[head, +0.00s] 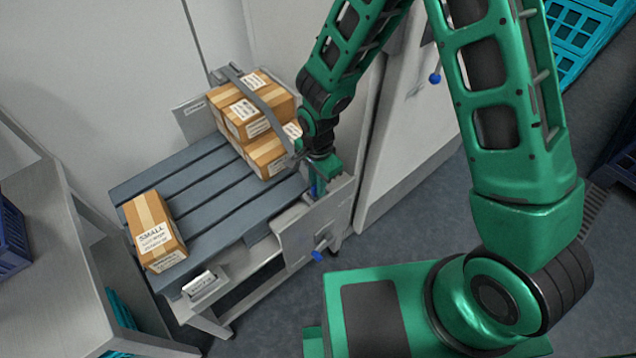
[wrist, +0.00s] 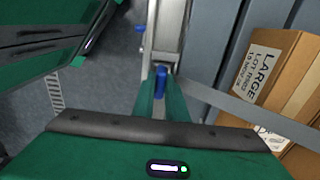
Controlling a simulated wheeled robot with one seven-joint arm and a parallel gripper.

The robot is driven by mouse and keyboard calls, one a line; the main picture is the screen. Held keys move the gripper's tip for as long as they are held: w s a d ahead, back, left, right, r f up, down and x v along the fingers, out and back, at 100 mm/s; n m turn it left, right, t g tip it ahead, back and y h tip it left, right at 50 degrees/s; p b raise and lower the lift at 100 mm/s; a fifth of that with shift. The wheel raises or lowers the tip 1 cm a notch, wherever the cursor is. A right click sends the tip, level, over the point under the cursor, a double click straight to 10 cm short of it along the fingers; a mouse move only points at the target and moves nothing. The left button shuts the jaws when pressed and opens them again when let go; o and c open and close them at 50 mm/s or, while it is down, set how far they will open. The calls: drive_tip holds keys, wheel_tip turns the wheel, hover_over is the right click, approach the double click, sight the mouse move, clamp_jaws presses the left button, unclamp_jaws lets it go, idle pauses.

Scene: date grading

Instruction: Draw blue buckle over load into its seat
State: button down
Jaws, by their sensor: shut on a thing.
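The blue buckle (wrist: 160,82) sits between the two green fingers of my gripper (wrist: 161,98) in the wrist view. In the head view my gripper (head: 320,176) is low at the right edge of the slatted deck, just right of the load. A grey strap (head: 262,104) runs over the stacked cartons (head: 240,112) and down toward my gripper. In the wrist view the strap (wrist: 235,108) leaves the fingers to the right, across a LARGE carton (wrist: 265,75). I cannot make out the buckle's seat; a metal rail (wrist: 170,30) lies just beyond the fingertips.
A carton marked SMALL (head: 153,230) stands on the near left of the slatted deck (head: 205,190). A small label holder (head: 205,287) is at the front edge. A blue-tipped handle (head: 317,255) sticks out at the deck's right side. A grey bench (head: 50,260) stands left.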

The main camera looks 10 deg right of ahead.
drive_tip(key=shift+f, duration=0.15)
idle(0.3)
drive_tip(key=c, duration=1.7)
unclamp_jaws()
drive_tip(key=shift+w, duration=0.1)
wheel_tip(320, 180, up, 11)
drive_tip(key=shift+f, duration=0.15)
drive_tip(key=shift+d, duration=0.1)
